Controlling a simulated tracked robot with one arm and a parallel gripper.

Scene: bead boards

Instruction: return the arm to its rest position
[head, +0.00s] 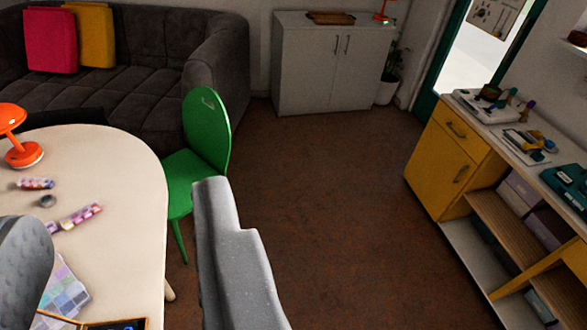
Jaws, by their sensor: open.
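My gripper (122,208) shows as two grey fingers in the lower left of the head view. The left finger covers part of the table's left side. The right finger stands over the brown floor, just right of the table edge and in front of the green chair (207,130). The rest of the arm is out of view.
A grey sofa (150,60) and white cabinet (310,75) stand behind. A yellow sideboard (440,160) lines the right. The middle floor (340,210) is clear.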

